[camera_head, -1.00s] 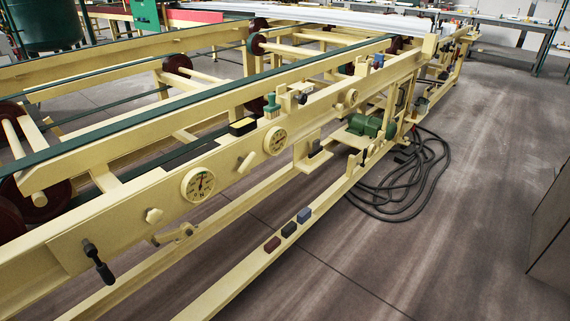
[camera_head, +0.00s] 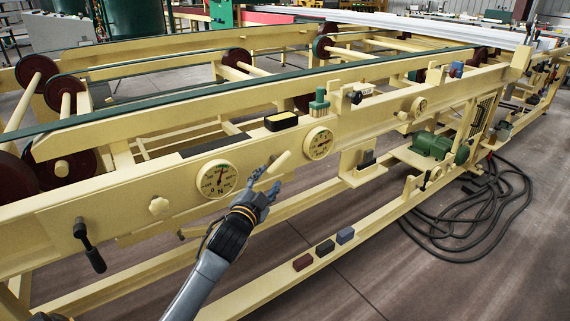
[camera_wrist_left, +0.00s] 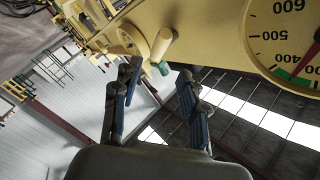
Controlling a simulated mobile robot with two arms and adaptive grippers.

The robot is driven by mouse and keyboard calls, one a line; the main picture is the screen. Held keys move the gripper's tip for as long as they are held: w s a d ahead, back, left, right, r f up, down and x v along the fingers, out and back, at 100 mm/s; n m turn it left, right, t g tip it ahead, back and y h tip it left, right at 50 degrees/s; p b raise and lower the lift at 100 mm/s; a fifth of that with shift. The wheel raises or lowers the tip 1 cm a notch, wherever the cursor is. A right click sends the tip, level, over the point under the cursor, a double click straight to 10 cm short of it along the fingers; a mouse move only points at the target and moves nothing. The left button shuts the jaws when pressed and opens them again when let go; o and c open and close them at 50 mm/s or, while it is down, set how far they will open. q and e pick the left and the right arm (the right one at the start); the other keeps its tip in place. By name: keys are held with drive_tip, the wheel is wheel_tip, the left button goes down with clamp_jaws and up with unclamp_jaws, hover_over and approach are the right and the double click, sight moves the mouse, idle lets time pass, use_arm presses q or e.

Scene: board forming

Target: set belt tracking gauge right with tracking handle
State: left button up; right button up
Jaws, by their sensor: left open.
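The middle round gauge (camera_head: 318,143) sits on the cream frame beam; its small face markings are hard to read. A larger gauge (camera_head: 217,179), marked N, is to its left and shows partly in the left wrist view (camera_wrist_left: 290,45), with a red needle and a green band. A cream bar handle (camera_head: 278,163) sticks out between the two gauges and also shows in the left wrist view (camera_wrist_left: 160,44). My left gripper (camera_head: 264,187) is open and empty, just below and left of this handle. In its wrist view the open fingers (camera_wrist_left: 158,76) point towards the handle, apparently not touching it.
A black crank (camera_head: 89,246) and a cream knob (camera_head: 158,205) are on the beam's left part. A black and yellow block (camera_head: 281,121) and a green brush (camera_head: 319,103) stand on top. Several small blocks (camera_head: 325,247) lie on the lower rail. A cable coil (camera_head: 470,205) lies on the floor.

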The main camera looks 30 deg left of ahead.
sight(278, 165)
use_arm(q)
drive_tip(key=b+x, duration=0.1)
drive_tip(key=x, duration=0.9)
drive_tip(key=shift+w+f, duration=0.1)
drive_tip(key=shift+w, duration=0.05)
use_arm(e)
drive_tip(key=r, duration=0.4)
drive_tip(key=shift+w+r, duration=0.3)
drive_tip(key=shift+r, duration=0.1)
use_arm(q)
clamp_jaws()
